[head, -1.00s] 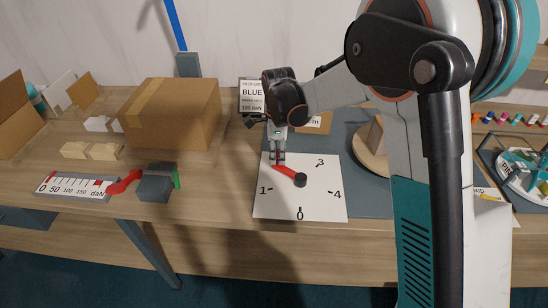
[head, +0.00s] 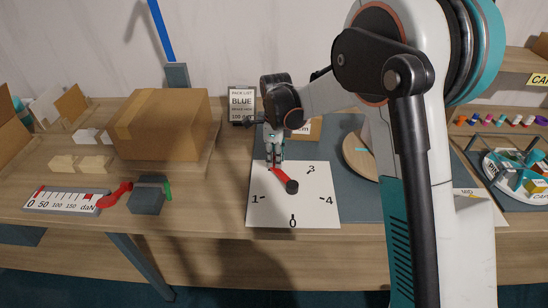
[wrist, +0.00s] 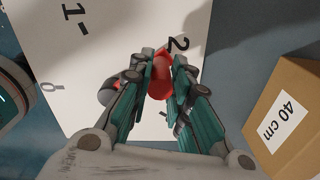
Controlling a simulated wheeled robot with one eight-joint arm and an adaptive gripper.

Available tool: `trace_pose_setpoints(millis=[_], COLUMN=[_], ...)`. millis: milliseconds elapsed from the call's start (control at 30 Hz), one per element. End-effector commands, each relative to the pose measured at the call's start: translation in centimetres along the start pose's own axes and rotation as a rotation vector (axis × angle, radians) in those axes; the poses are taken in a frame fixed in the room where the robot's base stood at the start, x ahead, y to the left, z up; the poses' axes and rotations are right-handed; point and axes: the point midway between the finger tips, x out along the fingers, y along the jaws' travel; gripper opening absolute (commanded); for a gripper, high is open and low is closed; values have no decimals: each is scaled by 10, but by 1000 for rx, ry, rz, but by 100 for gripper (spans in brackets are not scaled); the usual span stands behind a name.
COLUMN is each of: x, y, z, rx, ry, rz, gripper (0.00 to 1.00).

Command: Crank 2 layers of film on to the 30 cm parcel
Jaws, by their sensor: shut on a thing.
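A red crank (head: 279,175) with a black hub (head: 292,186) lies over a white dial card (head: 315,215) marked 0 to 4. My gripper (head: 274,160) comes down from above and is shut on the crank's outer end, near the 2. In the wrist view my gripper (wrist: 163,70) has its fingers on both sides of the red crank (wrist: 160,80). A cardboard box (wrist: 252,125) with a "40 cm" label is beside it there. No parcel with a readable 30 cm label shows. A round wooden disc (head: 356,150) is partly hidden by my arm.
A large cardboard box (head: 155,130) stands at left. In front are a daN gauge (head: 62,201), a red hook (head: 117,194) and a dark block (head: 148,197) with a green strip. A "BLUE" sign (head: 241,103) stands at the back. A round tray (head: 510,180) is at right.

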Motion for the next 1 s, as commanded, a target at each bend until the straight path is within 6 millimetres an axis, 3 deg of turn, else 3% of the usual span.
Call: trace_pose_setpoints(millis=[133, 167, 200, 233, 300, 767, 1000], x=[-1, -1, -1, -1, -1, -2, -32], y=[-4, -4, -4, -3, -3, -1, 0], z=[-2, -2, -2, -2, -2, 0, -1], rx=[0, 0, 0, 0, 0, 0, 0], ry=[2, 2, 2, 2, 2, 1, 1], rz=[-7, -7, -7, -7, -7, -2, -1], gripper=[0, 20, 29, 36, 40, 40, 40])
